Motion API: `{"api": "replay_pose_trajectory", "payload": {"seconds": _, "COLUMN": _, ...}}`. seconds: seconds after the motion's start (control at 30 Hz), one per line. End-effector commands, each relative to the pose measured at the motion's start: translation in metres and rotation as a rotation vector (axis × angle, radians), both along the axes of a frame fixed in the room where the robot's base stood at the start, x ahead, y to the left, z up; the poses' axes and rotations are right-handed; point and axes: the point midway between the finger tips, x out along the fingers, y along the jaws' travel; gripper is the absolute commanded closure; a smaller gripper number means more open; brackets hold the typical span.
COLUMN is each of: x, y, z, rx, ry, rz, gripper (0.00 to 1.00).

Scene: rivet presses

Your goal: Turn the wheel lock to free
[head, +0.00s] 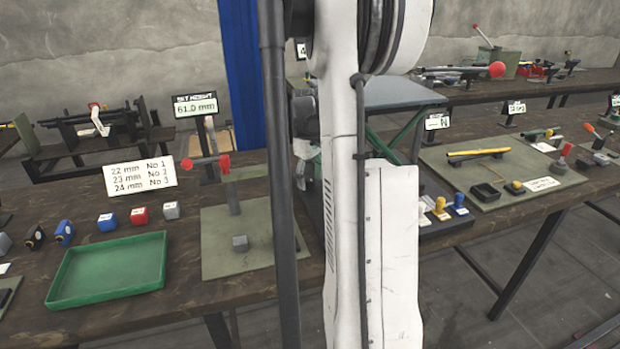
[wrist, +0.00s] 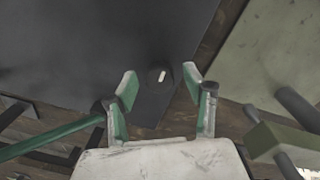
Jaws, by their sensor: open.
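In the wrist view, a dark round knob (wrist: 153,77) with a short white mark is set on a dark grey panel (wrist: 90,45), near its edge. It may be the wheel lock; no label on it can be read. My gripper (wrist: 161,77) is open, with one green-and-grey finger on each side of the knob in the picture. I cannot tell how far the fingertips are above it, and no contact shows. In the head view my arm hides the gripper and the knob; a grey-topped stand (head: 400,95) with green legs shows behind the arm.
A green bar (wrist: 50,137) runs left of my gripper in the wrist view, and a pale green plate (wrist: 285,50) lies at the right. In the head view, a green tray (head: 110,270), a press with a red-ended lever (head: 205,163) and a height display (head: 195,105) stand left of my arm.

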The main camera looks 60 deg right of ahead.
Motion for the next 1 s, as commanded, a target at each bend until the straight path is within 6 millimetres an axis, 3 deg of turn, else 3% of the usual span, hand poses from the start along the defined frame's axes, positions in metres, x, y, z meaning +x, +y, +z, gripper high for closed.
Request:
{"api": "replay_pose_trajectory", "payload": {"seconds": 0.17, "x": 0.0, "y": 0.0, "z": 0.01, "rx": 0.0, "ry": 0.0, "rz": 0.0, "gripper": 0.53}}
{"api": "replay_pose_trajectory", "payload": {"seconds": 0.6, "x": 0.001, "y": 0.003, "z": 0.069, "rx": 0.0, "ry": 0.0, "rz": 0.0, "gripper": 0.53}}
{"api": "replay_pose_trajectory", "payload": {"seconds": 1.0, "x": 0.001, "y": 0.003, "z": 0.075, "rx": 0.0, "ry": 0.0, "rz": 0.0, "gripper": 0.53}}
